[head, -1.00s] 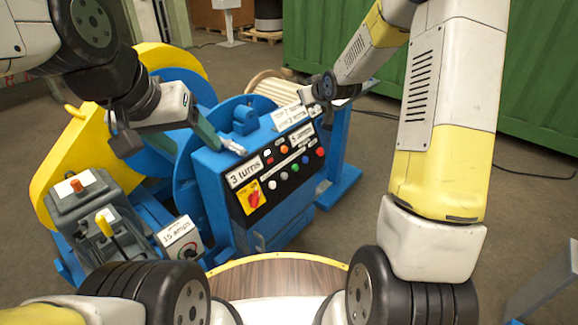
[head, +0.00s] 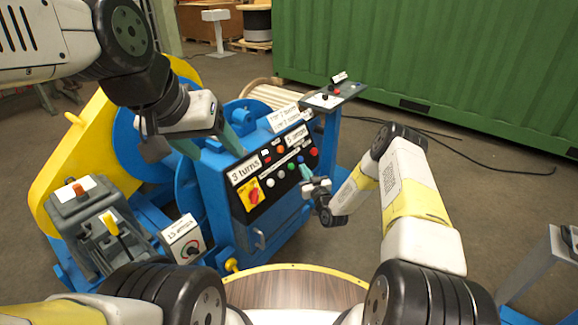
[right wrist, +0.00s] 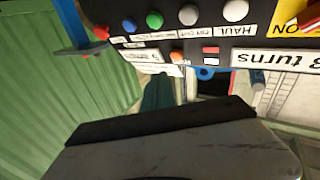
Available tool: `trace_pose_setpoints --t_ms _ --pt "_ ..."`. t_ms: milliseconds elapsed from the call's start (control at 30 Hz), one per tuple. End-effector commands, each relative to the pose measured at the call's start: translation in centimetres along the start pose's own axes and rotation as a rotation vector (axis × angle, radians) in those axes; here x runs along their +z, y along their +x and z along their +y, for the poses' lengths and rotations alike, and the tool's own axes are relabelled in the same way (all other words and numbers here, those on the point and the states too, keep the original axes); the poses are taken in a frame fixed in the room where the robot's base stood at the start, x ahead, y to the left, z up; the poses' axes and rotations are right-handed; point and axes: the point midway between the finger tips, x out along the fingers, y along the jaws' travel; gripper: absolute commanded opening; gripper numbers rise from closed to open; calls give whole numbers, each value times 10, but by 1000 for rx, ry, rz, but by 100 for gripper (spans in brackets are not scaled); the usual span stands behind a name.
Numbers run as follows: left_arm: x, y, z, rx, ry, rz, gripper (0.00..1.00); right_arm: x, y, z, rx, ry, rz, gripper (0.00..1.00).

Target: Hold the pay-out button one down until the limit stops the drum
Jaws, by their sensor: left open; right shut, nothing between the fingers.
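The blue control cabinet (head: 215,205) carries a black sloped panel with a row of buttons. In the right wrist view, the panel is upside down; the white button (right wrist: 190,14) beside the one labelled HAUL (right wrist: 235,11) seems to be the pay-out button, but its label is too small to read surely. My right gripper (head: 306,172) is shut and empty, in front of the panel's right part; contact with a button cannot be told. Its fingers (right wrist: 158,88) show in the wrist view, apart from the white button. My left gripper (head: 212,147) is open above the cabinet's upper left edge.
The panel also holds green, blue and red (head: 314,152) buttons and a red rotary switch on a yellow plate (head: 249,193). A grey lever box (head: 95,220) and a yellow guard (head: 75,150) stand left. A small post-mounted box (head: 335,95) stands behind right. Open floor lies right.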

Motion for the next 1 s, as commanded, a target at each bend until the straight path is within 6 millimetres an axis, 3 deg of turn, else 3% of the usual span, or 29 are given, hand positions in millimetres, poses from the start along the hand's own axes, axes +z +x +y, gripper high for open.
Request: trace_pose_setpoints --t_ms 167,600,1000 --pt "0 0 0 0 0 0 65 16 -11 -6 15 14 36 0" --pt "0 0 0 0 0 0 65 17 -11 -8 17 15 42 0" --pt "0 0 0 0 0 0 65 39 22 -32 15 15 43 0"
